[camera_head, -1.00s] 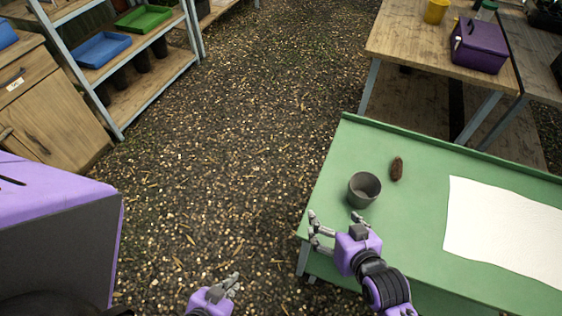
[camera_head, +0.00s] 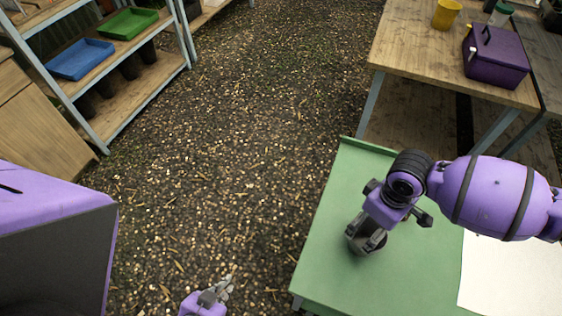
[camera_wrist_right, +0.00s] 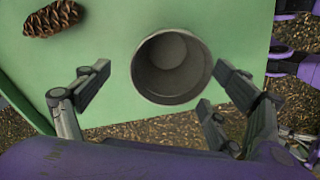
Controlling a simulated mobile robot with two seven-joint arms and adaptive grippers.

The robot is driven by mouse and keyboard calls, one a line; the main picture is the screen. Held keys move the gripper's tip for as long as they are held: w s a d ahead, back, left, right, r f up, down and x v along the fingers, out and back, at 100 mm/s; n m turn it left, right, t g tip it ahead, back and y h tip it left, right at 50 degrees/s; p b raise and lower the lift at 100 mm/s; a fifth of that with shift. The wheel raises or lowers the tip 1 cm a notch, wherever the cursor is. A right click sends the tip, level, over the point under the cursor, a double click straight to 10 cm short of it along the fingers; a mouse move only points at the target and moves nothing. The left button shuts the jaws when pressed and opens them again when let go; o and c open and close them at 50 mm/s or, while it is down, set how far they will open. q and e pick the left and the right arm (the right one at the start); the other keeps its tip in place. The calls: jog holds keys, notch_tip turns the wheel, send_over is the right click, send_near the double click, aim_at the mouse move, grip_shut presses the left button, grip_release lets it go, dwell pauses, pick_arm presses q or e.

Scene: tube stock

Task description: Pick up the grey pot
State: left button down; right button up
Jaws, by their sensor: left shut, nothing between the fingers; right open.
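The grey pot (camera_wrist_right: 172,72) stands on the green table (camera_wrist_right: 120,25), its round open mouth facing my right wrist camera. In the head view the pot (camera_head: 364,246) is partly hidden by my right gripper (camera_head: 372,230). My right gripper is open and comes down over the pot from above. In the right wrist view its fingers (camera_wrist_right: 158,92) are spread on the left and right of the pot's near side, with nothing held. My left gripper (camera_head: 220,290) is shut and empty, low over the gravel floor, well left of the table.
A brown pine cone (camera_wrist_right: 51,18) lies on the table near the pot. A white sheet (camera_head: 510,275) covers the table's right part. A wooden table (camera_head: 410,60) behind carries a purple box (camera_head: 497,58) and a yellow pot (camera_head: 447,14). Shelves (camera_head: 130,105) stand at left.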

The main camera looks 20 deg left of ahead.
aim_at(362, 244)
jog(key=f, duration=0.1)
jog(key=s+f, duration=0.1)
jog(key=shift+s+f, duration=0.3)
notch_tip(362, 244, down, 4)
jog(key=shift+w+b, duration=0.1)
jog(key=shift+b, duration=0.25)
jog(key=shift+f, duration=0.4)
pick_arm(q)
jog(key=shift+s+a+f, duration=0.1)
jog(key=shift+s+f, duration=0.3)
jog(key=shift+s, duration=0.45)
pick_arm(e)
jog(key=shift+w+r, duration=0.1)
pick_arm(q)
jog(key=shift+w, duration=0.1)
pick_arm(e)
jog(key=shift+r, duration=0.1)
jog(key=c, duration=1.2)
jog(key=shift+w, duration=0.1)
